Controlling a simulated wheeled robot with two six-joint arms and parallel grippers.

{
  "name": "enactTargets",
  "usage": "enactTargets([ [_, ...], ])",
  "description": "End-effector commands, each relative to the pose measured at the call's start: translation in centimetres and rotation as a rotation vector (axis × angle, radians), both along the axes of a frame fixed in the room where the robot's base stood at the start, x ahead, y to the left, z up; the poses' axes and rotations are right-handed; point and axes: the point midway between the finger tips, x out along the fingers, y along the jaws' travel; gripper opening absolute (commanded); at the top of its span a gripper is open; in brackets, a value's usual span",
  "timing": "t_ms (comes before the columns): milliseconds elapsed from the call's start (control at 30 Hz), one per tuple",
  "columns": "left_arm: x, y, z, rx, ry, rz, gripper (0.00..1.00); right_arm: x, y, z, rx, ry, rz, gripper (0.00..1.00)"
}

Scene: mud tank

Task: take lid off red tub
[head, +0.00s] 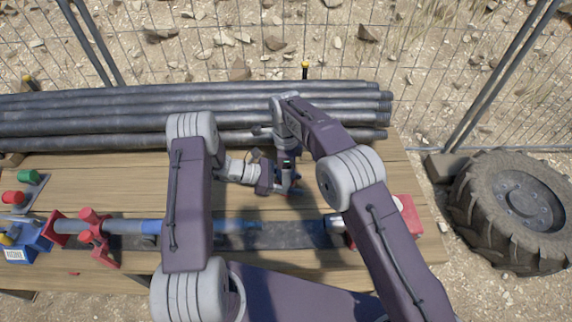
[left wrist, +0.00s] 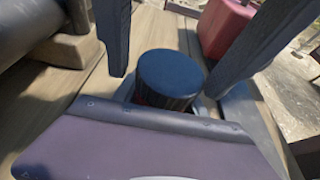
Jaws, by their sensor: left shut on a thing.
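The red tub (left wrist: 150,102) stands upright on the bench, with a dark blue round lid (left wrist: 167,76) on top. My left gripper (head: 284,182) reaches in from the left, low over the bench, and is shut on the tub. Its purple body hides most of the tub in the left wrist view. My right gripper (head: 287,160) points down from above. In the left wrist view its two dark fingers (left wrist: 163,85) stand apart on either side of the lid, with a gap visible. In the head view the arms hide most of the tub and lid.
Grey pipes (head: 180,120) lie along the back of the wooden bench (head: 395,165). A red object (head: 408,215) is at the right.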

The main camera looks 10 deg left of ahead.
Motion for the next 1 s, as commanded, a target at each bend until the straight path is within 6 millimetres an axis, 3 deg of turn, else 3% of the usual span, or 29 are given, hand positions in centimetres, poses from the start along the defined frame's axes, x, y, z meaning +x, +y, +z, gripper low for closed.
enactTargets([
  [167,0.01,0.0,0.0,0.0,0.0,0.0,0.0,0.0,0.0,-0.02,0.0,0.0,0.0,0.71],
  [267,0.01,0.0,0.0,0.0,0.0,0.0,0.0,0.0,0.0,0.0,0.0,0.0,0.0,0.48],
  [400,0.01,0.0,0.0,0.0,0.0,0.0,0.0,-0.01,0.0,0.01,0.0,0.0,0.0,0.09],
  [433,0.01,0.0,0.0,0.0,0.0,0.0,0.0,-0.01,0.0,0.01,0.0,0.0,0.0,0.04],
  [700,0.01,0.0,0.0,0.0,0.0,0.0,0.0,-0.01,-0.01,0.04,0.001,0.001,0.273,0.04],
  [967,0.02,0.01,-0.01,0.0,0.001,0.001,0.0,-0.02,-0.02,0.05,0.001,0.001,0.291,0.04],
  [1000,0.02,0.01,-0.01,0.0,0.001,0.001,0.0,-0.02,-0.02,0.05,0.001,0.001,0.291,0.61],
])
